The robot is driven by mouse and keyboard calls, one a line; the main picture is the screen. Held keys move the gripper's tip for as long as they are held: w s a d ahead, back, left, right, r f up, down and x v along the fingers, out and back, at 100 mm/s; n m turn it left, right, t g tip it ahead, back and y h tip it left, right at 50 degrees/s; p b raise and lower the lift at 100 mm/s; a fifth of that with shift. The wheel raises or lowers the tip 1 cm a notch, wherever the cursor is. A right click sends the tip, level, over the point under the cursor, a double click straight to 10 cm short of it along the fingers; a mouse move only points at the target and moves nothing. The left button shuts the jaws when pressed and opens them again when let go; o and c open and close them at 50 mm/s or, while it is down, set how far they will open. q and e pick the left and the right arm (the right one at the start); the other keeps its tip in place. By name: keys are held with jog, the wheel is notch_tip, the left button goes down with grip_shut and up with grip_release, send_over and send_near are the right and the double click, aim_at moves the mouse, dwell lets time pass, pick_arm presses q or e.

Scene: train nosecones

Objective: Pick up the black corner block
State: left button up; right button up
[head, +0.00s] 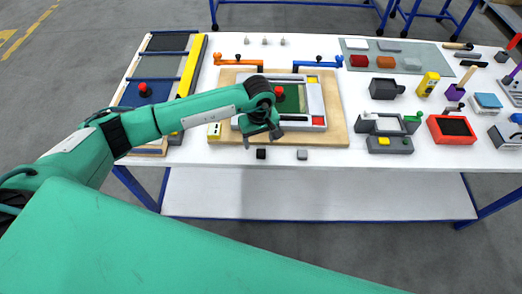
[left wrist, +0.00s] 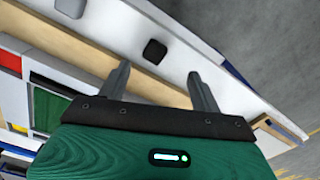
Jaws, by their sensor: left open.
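The black corner block (head: 261,154) is a small dark cube on the white table near its front edge, in front of the wooden board. It also shows in the left wrist view (left wrist: 155,51), beyond the fingertips and roughly in line with the gap between them. My left gripper (head: 262,136) is open and empty, above the front edge of the wooden board, just behind the black block in the head view. Its two fingers stand apart in the left wrist view (left wrist: 158,72). Neither finger visibly touches the block. My right gripper is out of view.
A small grey block (head: 302,154) sits to the right of the black one. The wooden board (head: 338,130) carries a grey frame with a green panel and red knob. The table's front edge is close. Bare white table surrounds the black block.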

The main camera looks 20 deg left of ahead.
aim_at(261, 152)
pick_arm(q)
jog(key=shift+f, duration=0.75)
jog(key=shift+d+f+p, duration=0.15)
jog(key=shift+f+p, duration=0.3)
jog(key=shift+p, duration=0.25)
jog(key=f+p, duration=0.2)
jog(key=f, duration=0.1)
jog(key=shift+w+d, duration=0.1)
jog(key=shift+w, duration=0.25)
jog(key=shift+f, duration=0.75)
jog(key=shift+c, duration=0.5)
jog(key=c, duration=1)
